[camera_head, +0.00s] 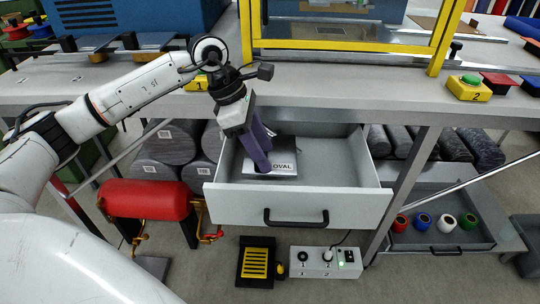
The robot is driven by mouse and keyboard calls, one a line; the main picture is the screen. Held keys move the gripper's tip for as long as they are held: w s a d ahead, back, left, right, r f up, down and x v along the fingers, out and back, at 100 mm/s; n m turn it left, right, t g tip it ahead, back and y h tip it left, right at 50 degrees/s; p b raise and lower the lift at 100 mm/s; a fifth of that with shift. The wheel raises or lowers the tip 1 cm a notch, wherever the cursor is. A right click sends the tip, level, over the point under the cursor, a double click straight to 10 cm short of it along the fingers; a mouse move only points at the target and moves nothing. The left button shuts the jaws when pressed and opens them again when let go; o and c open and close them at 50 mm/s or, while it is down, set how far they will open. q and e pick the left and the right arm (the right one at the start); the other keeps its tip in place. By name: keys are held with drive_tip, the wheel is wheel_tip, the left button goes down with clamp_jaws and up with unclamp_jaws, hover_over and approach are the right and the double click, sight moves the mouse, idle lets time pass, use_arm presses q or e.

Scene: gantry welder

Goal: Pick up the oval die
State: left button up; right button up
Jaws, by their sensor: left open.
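The oval die (286,168) is a pale block with a dark top edge and the word OVAL on its front. It lies in the open grey drawer (345,205) under the bench. My left gripper (262,166) reaches down into the drawer with its purple fingers at the die's left part, covering some of it. The left gripper is open. I cannot tell whether the fingers touch the die or stand around it. My right gripper is not in view.
The bench top (330,89) overhangs the drawer's back, with a yellow frame (350,44) above it. A control box (326,262) and yellow-black pedal (256,262) are on the floor below. The drawer's right half is empty.

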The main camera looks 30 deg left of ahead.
use_arm(q)
drive_tip(key=shift+x, duration=1.2)
clamp_jaws()
drive_tip(key=shift+w+r, duration=0.1)
drive_tip(key=shift+r, duration=0.1)
